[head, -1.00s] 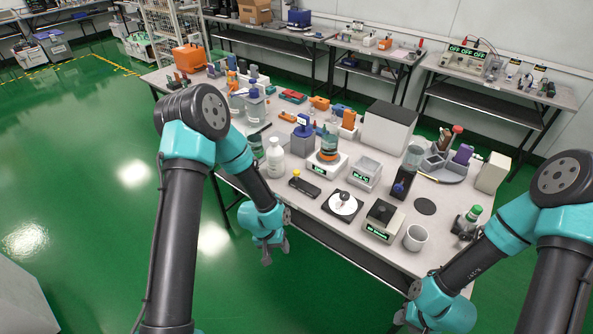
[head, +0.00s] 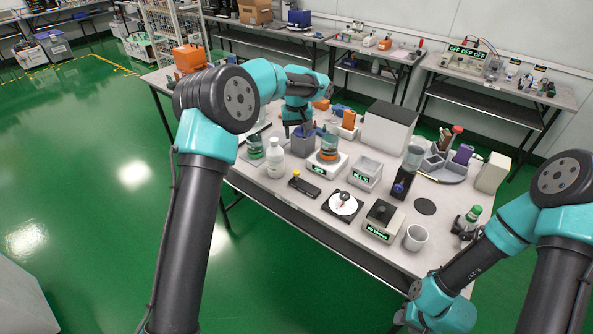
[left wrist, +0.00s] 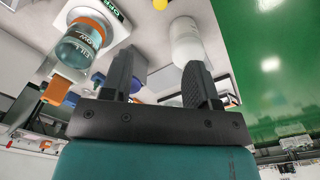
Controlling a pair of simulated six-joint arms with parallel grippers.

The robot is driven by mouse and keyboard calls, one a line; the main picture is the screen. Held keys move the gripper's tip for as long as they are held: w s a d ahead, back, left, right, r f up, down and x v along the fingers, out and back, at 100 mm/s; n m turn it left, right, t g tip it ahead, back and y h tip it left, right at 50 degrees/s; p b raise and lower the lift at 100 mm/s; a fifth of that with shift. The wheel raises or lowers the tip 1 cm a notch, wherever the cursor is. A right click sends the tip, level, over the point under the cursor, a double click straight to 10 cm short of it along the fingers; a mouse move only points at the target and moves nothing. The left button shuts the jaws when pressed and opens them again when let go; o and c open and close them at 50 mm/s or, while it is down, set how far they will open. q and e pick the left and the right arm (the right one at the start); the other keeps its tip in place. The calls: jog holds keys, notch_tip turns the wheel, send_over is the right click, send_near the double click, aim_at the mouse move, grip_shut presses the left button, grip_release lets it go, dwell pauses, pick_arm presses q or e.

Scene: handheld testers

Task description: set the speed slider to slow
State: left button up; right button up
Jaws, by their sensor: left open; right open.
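A small black box with a yellow knob (head: 297,173), which looks like the slider, lies near the front edge of the table in the head view. A yellow piece (left wrist: 160,4), probably that knob, shows at the top edge of the left wrist view. My left gripper (head: 303,130) is over the table behind the white bottle and the box, above a blue-grey holder. In the left wrist view its two fingers (left wrist: 158,76) are apart with nothing held. My right gripper (head: 402,319) is low at the bottom edge, in front of the table, away from the slider and only partly visible.
A white bottle (head: 276,158) stands left of the box. A scale bearing a jar (head: 329,147), a white tray unit (head: 366,173), a black disc device (head: 342,206) and a mug (head: 415,238) stand close by. Open floor lies left of the table.

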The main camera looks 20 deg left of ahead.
aim_at(297, 171)
pick_arm(q)
jog(key=shift+f, duration=0.15)
notch_tip(297, 171, down, 17)
jog(key=shift+f, duration=0.15)
dwell(0.7)
grip_shut()
dwell(0.5)
